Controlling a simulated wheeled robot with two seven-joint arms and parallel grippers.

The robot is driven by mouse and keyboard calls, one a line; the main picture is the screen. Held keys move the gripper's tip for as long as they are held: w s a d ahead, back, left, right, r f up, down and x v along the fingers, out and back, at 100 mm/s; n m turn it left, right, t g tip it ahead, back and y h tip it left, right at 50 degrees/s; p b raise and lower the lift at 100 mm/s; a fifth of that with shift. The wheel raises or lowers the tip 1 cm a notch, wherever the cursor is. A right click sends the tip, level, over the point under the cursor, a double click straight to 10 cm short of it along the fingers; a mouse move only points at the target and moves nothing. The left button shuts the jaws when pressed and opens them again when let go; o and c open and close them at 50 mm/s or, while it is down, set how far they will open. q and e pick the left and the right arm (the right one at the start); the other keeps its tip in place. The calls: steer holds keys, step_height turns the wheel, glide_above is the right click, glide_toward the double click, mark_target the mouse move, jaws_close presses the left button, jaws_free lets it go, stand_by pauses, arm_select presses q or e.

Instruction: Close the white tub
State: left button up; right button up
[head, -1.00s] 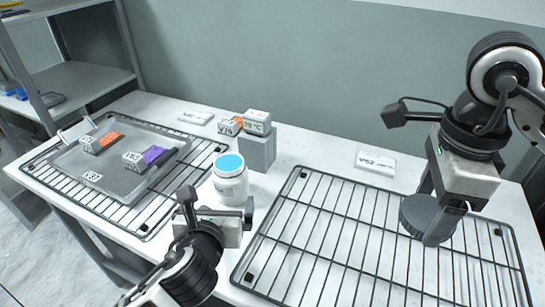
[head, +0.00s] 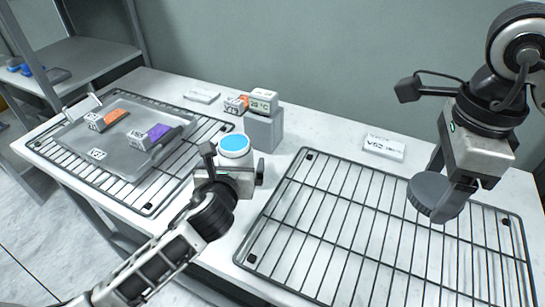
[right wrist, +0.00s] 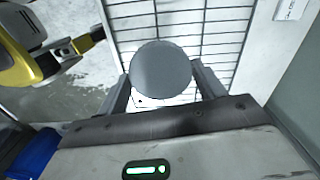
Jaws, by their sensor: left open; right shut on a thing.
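The white tub (head: 236,155) stands upright on the table left of centre, with light blue contents showing at its open top. My left gripper (head: 233,163) is open at the tub, its fingers at either side of it in the head view; whether they touch it I cannot tell. My right gripper (head: 438,190) is shut on a round dark grey lid (head: 428,194), held above the right wire rack. In the right wrist view the lid (right wrist: 161,69) shows as a grey disc between the fingers.
The right wire rack (head: 345,222) is empty. A grey tray (head: 92,134) with orange and purple labelled pieces lies on the left rack. A grey block (head: 264,131) with a small display (head: 263,100) stands behind the tub. A label card (head: 384,146) lies behind the right rack.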

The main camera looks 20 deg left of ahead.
arm_select(q)
steer(key=shift+w, duration=0.15)
steer(key=x, duration=0.5)
steer(key=shift+a+f, duration=0.25)
steer(key=shift+a, duration=0.05)
arm_select(e)
steer(key=shift+r, duration=0.15)
arm_select(q)
steer(key=c, duration=1.2)
steer(key=shift+r, duration=0.1)
steer(key=shift+c, duration=1.3)
steer(key=shift+r, duration=0.1)
